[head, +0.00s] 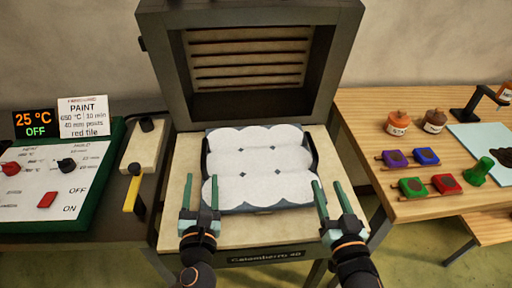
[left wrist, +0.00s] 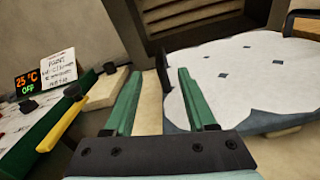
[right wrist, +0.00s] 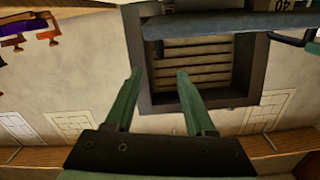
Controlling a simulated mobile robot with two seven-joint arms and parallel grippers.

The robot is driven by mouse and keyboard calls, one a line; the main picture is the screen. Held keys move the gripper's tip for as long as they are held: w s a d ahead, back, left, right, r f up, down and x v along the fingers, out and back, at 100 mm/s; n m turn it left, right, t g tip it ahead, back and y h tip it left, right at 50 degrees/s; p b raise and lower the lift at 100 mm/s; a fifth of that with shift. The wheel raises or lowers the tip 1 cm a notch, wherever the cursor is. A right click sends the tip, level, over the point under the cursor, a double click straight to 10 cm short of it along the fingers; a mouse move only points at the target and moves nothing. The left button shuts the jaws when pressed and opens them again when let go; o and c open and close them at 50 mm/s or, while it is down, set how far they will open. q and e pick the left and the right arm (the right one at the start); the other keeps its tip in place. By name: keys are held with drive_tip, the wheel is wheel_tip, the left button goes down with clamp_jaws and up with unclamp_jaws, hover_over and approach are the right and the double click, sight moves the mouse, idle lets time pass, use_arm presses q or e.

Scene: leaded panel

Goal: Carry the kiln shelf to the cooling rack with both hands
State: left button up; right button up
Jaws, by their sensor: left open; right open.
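The kiln shelf (head: 260,210) is a blue-grey slab under a white, scalloped covering with small dark diamond gaps. It lies flat on the pale ledge before the kiln, with a dark handle (head: 205,160) on its left and another (head: 315,155) on its right. My left gripper (head: 200,190) is open and empty by its front left corner. My right gripper (head: 331,190) is open and empty just beyond its front right corner. The shelf also shows right of my left fingers in the left wrist view (left wrist: 240,70). I cannot make out a cooling rack.
The kiln (head: 250,105) stands open behind the shelf. At left are a control panel (head: 60,185), a 25 °C OFF display (head: 35,123) and a yellow-handled lever (head: 133,190). The wooden table (head: 360,115) at right holds paint jars and coloured blocks.

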sight(205, 142)
use_arm(q)
drive_tip(key=shift+w, duration=0.35)
use_arm(e)
drive_tip(key=shift+w, duration=0.35)
use_arm(q)
drive_tip(key=shift+s, duration=0.1)
use_arm(e)
drive_tip(key=shift+s, duration=0.1)
use_arm(q)
drive_tip(key=shift+s+r, duration=0.1)
use_arm(e)
drive_tip(key=shift+s+r, duration=0.1)
use_arm(q)
drive_tip(key=w, duration=0.4)
drive_tip(key=w+a, duration=0.1)
drive_tip(key=w, duration=0.3)
drive_tip(key=w+a, duration=0.1)
drive_tip(key=w, duration=0.3)
drive_tip(key=shift+w, duration=0.2)
use_arm(e)
drive_tip(key=w, duration=0.4)
drive_tip(key=w+a, duration=0.1)
drive_tip(key=w, duration=0.3)
drive_tip(key=w+a, duration=0.1)
drive_tip(key=w, duration=0.3)
drive_tip(key=shift+w, duration=0.2)
use_arm(q)
drive_tip(key=shift+c, duration=0.2)
use_arm(e)
drive_tip(key=shift+c, duration=0.2)
